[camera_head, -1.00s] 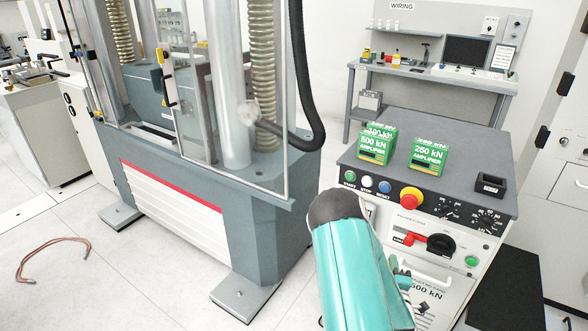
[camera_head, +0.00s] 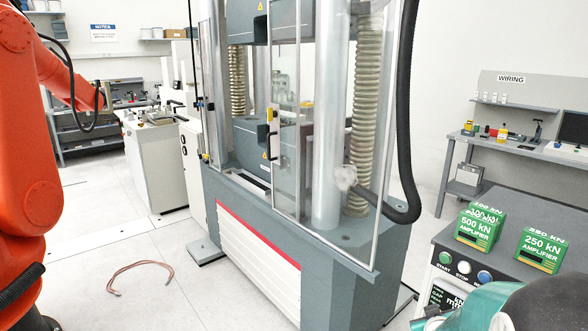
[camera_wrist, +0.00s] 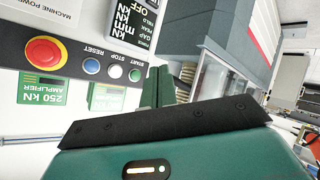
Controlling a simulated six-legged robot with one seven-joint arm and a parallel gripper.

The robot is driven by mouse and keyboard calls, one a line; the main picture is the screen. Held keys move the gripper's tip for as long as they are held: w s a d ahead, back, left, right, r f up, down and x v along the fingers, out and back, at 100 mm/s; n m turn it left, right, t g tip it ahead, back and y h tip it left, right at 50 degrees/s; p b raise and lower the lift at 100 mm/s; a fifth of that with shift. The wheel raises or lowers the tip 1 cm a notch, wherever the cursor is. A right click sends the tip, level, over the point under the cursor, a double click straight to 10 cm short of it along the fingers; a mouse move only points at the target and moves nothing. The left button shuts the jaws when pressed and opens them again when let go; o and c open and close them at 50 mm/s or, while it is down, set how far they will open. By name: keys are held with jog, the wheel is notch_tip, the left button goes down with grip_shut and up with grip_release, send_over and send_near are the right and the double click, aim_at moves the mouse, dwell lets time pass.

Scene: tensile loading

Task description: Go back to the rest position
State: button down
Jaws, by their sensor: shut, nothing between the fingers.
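My gripper (camera_wrist: 158,88) shows in the wrist view with its green fingers together and nothing between them. In the head view only part of my teal and dark arm shows at the bottom right corner, in front of the control cabinet (camera_head: 432,262). My fingers cannot be made out there.
Green 500 kN (camera_head: 480,228) and 250 kN (camera_head: 541,250) amplifier boxes stand on the cabinet. The wrist view shows a red emergency button (camera_wrist: 46,52). The tensile machine (camera_head: 345,275) fills the middle. An orange robot arm (camera_head: 28,190) stands left. A cable (camera_head: 142,266) lies on open floor.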

jog(key=s+a+r+g+y, duration=0.1)
jog(key=s+a+r+y, duration=0.25)
jog(key=a+r, duration=0.35)
jog(key=s+a+r+g, duration=0.2)
jog(key=s+a, duration=0.4)
jog(key=s, duration=0.3)
jog(key=s+a+r+m+g+y, duration=0.1)
jog(key=s+a+r+g, duration=0.1)
jog(key=s+a+r, duration=0.2)
jog(key=s+a, duration=0.3)
jog(key=s, duration=0.3)
jog(key=shift+r, duration=0.4)
jog(key=shift+d, duration=0.15)
